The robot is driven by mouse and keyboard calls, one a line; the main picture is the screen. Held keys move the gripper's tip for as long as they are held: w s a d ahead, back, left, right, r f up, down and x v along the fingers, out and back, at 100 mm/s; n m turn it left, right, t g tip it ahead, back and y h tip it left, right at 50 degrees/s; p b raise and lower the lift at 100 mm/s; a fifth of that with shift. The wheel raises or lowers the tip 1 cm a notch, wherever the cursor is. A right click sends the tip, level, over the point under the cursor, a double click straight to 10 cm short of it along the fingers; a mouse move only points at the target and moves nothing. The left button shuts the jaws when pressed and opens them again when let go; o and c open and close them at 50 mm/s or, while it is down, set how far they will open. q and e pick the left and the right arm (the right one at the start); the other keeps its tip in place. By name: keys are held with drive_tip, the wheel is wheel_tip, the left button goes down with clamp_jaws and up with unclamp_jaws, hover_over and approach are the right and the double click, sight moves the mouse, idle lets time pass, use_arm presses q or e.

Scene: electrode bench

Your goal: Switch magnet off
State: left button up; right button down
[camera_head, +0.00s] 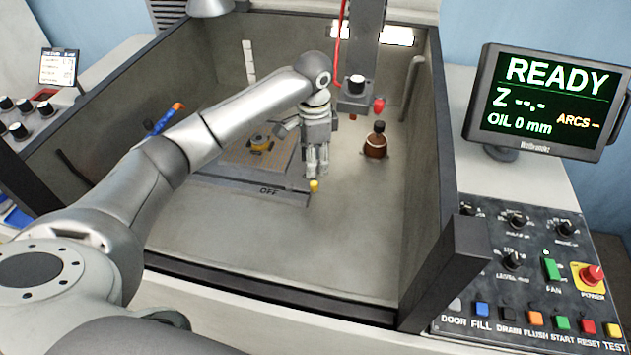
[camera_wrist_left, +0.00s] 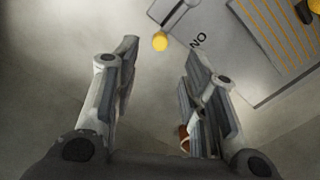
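The magnet plate (camera_head: 222,178) lies flat on the tank floor, with OFF printed on its front edge. A yellow lever knob (camera_head: 314,186) sits at its right front corner. In the left wrist view the yellow knob (camera_wrist_left: 160,41) is at the end of a grey lever, beside the ON lettering (camera_wrist_left: 198,40). My left gripper (camera_head: 316,172) points down into the tank, just above the knob. In the left wrist view its fingers (camera_wrist_left: 161,52) are apart with nothing between them, and the knob shows just beyond the tips. My right gripper is not in view.
A brown bottle (camera_head: 376,143) stands to the right of my gripper. The machine head (camera_head: 358,98) hangs close behind it. Tank walls surround the area; the front floor (camera_head: 270,245) is clear.

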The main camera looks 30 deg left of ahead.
sight(314, 183)
use_arm(q)
wheel_tip(314, 183, down, 8)
drive_tip(key=shift+f+p, duration=0.2)
drive_tip(key=shift+p, duration=0.4)
clamp_jaws()
